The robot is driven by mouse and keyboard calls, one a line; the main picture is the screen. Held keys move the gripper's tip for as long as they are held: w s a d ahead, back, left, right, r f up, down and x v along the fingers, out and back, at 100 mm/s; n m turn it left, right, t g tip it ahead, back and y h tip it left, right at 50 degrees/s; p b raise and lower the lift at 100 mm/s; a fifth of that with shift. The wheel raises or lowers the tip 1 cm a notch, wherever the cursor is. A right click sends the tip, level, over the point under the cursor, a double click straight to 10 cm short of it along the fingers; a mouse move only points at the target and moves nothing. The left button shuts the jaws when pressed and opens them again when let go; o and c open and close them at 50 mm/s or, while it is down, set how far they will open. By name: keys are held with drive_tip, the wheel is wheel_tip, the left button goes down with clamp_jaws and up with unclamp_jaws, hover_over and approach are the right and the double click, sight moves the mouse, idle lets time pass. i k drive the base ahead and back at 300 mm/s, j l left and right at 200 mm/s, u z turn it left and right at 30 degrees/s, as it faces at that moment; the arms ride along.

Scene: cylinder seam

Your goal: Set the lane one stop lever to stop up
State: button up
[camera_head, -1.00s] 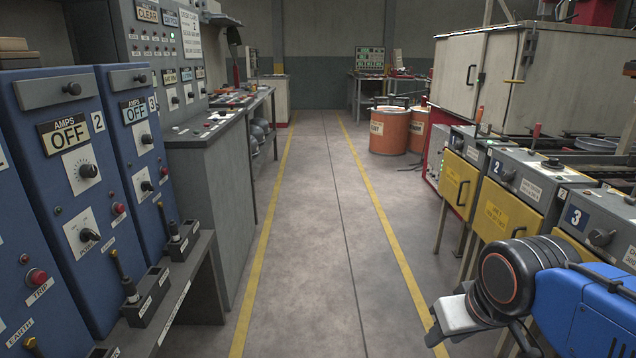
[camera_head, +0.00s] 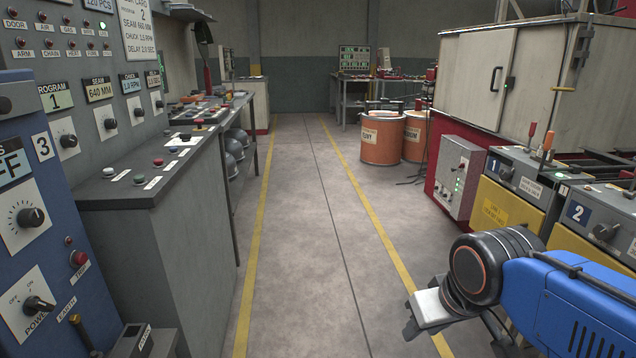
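The lane one unit (camera_head: 525,172) is a grey box with a blue "1" plate, at the right above a yellow panel (camera_head: 503,207). A dark knob (camera_head: 505,173) is on its front. An orange-handled lever (camera_head: 548,143) and a second reddish handle (camera_head: 532,131) stand upright near its top back. I cannot tell which of these is the stop lever, or read its marking. My gripper (camera_head: 424,318) hangs over the aisle at the lower right, well in front of the unit and apart from it. Its fingers are partly hidden, so its opening is unclear.
The lane two unit (camera_head: 600,222) is nearer on the right. Blue power cabinets (camera_head: 30,230) and a grey control desk (camera_head: 150,185) line the left. The aisle floor (camera_head: 315,230) between yellow lines is clear. Orange drums (camera_head: 381,138) stand further along on the right.

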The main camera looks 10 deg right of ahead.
sight(534, 125)
drive_tip(key=i+z, duration=0.65)
drive_tip(key=z, duration=0.15)
drive_tip(key=i+j+z, duration=0.15)
drive_tip(key=i+z, duration=0.2)
drive_tip(key=i+j+z, duration=0.25)
drive_tip(key=z, duration=0.15)
drive_tip(key=i+l, duration=0.15)
drive_tip(key=l+z, duration=0.05)
